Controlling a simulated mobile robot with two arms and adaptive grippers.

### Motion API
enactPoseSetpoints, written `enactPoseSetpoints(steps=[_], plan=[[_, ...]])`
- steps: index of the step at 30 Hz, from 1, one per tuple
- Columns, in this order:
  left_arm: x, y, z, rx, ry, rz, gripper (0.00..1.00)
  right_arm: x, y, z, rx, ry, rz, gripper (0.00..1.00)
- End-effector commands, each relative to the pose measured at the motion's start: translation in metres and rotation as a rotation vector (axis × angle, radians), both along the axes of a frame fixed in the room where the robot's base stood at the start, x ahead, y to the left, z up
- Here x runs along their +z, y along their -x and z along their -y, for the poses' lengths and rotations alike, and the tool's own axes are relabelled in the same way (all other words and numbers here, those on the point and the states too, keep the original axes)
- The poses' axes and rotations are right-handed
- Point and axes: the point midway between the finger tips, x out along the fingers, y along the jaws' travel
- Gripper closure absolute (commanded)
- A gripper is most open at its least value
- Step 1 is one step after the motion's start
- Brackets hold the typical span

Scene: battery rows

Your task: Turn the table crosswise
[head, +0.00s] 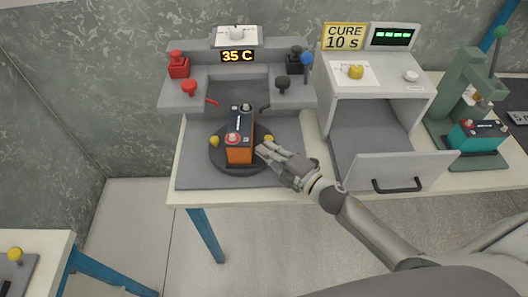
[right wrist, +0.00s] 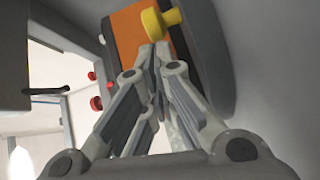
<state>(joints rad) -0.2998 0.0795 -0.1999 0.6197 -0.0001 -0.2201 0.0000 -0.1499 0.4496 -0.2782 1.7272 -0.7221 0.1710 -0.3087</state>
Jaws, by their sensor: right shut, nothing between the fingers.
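The round dark turntable (head: 219,156) sits on a grey base plate at the front of the 35 C station. An orange battery with a black top (head: 239,147) stands upright on it, its long side running roughly front to back. A yellow knob (head: 214,141) shows at the turntable's left and another yellow knob (head: 268,139) at its right. My right gripper (head: 264,151) is shut and empty at the turntable's right edge, by the right knob. In the right wrist view the fingertips (right wrist: 155,48) lie close to the yellow knob (right wrist: 160,24); I cannot tell whether they touch.
Behind the turntable stands the station with red clamps (head: 180,66) and black clamps (head: 283,83). To the right is an oven with its door (head: 400,172) open, then a green press (head: 470,85) with a teal battery (head: 478,134). The base plate's front left is clear.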

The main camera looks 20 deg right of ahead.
Motion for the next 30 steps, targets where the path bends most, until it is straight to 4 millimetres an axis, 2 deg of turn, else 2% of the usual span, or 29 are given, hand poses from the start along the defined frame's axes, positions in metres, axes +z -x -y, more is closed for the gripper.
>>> enactPoseSetpoints(steps=[13,24,30], plan=[[0.0,0.001,-0.002,0.0,-0.002,-0.002,1.0,-0.001,0.005,0.002,-0.001,-0.001,-0.002,1.0],[0.0,0.0,-0.001,0.0,-0.001,0.0,1.0,0.001,0.049,0.025,-0.001,0.0,-0.002,1.0],[0.0,0.0,0.0,0.0,0.0,0.0,1.0,0.002,0.064,0.033,-0.001,-0.001,-0.001,1.0]])
